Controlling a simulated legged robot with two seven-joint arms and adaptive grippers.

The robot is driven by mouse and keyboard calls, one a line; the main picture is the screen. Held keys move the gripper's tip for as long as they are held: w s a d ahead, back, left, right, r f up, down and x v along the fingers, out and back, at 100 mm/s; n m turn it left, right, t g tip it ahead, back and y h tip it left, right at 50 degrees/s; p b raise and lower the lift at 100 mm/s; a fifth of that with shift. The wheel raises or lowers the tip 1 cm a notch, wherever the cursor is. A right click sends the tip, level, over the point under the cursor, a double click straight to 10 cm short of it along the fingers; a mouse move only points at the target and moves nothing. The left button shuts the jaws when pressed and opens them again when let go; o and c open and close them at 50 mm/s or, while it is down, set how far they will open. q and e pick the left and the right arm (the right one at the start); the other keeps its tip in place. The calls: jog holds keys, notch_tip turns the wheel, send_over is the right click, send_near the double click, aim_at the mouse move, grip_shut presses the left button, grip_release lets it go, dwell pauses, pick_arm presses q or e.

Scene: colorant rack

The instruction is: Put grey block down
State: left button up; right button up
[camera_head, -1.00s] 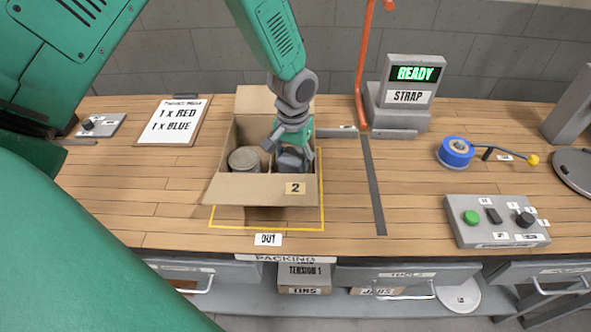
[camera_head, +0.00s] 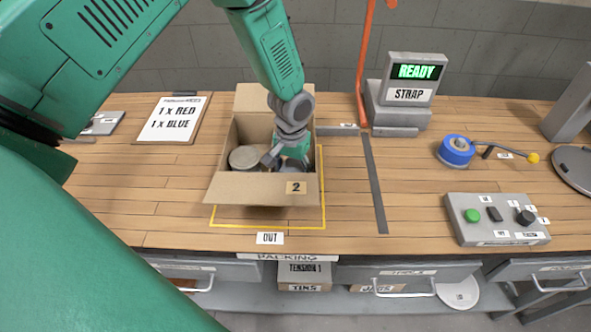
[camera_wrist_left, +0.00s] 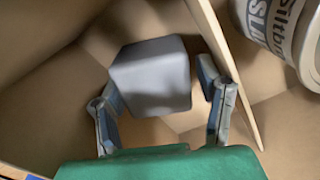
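The grey block (camera_wrist_left: 150,75) is inside the cardboard box (camera_head: 240,187), in the right compartment beside the divider. In the head view the gripper and box wall hide most of it. My left gripper (camera_head: 288,165) reaches down into that compartment. In the left wrist view its two fingers (camera_wrist_left: 163,95) stand apart on either side of the block, with a visible gap at the right finger. Whether the left finger touches the block is hard to tell. The block appears to be low, near the box floor. My right gripper is not in view.
A round tin (camera_head: 246,158) stands in the box's left compartment and shows in the wrist view (camera_wrist_left: 285,25). The box sits within a yellow outline.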

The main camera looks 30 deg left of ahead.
aim_at(292, 166)
pick_arm(q)
jog(key=shift+a, duration=0.4)
jog(key=r, duration=0.7)
jog(key=r+b, duration=0.1)
jog(key=r, duration=0.3)
jog(key=shift+d+r, duration=0.25)
jog(key=shift+r, duration=0.05)
jog(key=shift+a+r, duration=0.1)
jog(key=shift+r, duration=0.25)
jog(key=shift+d, duration=0.2)
